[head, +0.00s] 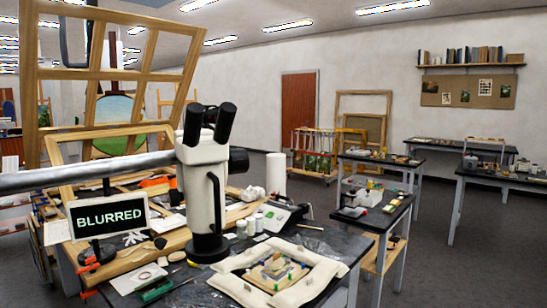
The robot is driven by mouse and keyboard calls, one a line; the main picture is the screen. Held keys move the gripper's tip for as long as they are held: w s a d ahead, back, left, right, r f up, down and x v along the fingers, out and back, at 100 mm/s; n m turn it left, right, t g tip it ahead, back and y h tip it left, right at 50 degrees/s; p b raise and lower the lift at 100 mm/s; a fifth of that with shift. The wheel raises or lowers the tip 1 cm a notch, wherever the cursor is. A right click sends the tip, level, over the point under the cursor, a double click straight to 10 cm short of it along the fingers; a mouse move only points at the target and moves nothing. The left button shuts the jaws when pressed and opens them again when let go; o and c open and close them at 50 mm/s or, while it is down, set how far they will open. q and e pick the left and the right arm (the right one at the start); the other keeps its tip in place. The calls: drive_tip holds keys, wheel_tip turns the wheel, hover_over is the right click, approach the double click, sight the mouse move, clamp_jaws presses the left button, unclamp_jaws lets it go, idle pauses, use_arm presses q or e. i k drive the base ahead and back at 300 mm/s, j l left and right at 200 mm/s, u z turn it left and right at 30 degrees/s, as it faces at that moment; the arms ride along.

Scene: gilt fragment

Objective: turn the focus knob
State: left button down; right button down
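A white stereo microscope (200,190) with black twin eyepieces (208,122) hangs on a thick grey boom (95,172) that comes in from the left. A display (110,216) left of the microscope reads "BLURRED". A painted gilt fragment (275,270) lies on a pale cushioned support (306,296) to the right, below the microscope. Neither of my grippers shows in the head view.
The dark worktable (330,239) is crowded with wooden frames, white jars (250,226), a green-handled tool (155,291) and a white cylinder (276,174). A wooden lattice frame (105,75) stands behind the boom. Open floor (430,265) lies to the right, between side tables.

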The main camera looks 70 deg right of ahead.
sight(238, 162)
drive_tip(key=k+l+z, duration=0.1)
drive_tip(key=l+z, duration=0.2)
drive_tip(key=l, duration=1.15)
drive_tip(key=l+z, duration=0.35)
drive_tip(key=l, duration=1.05)
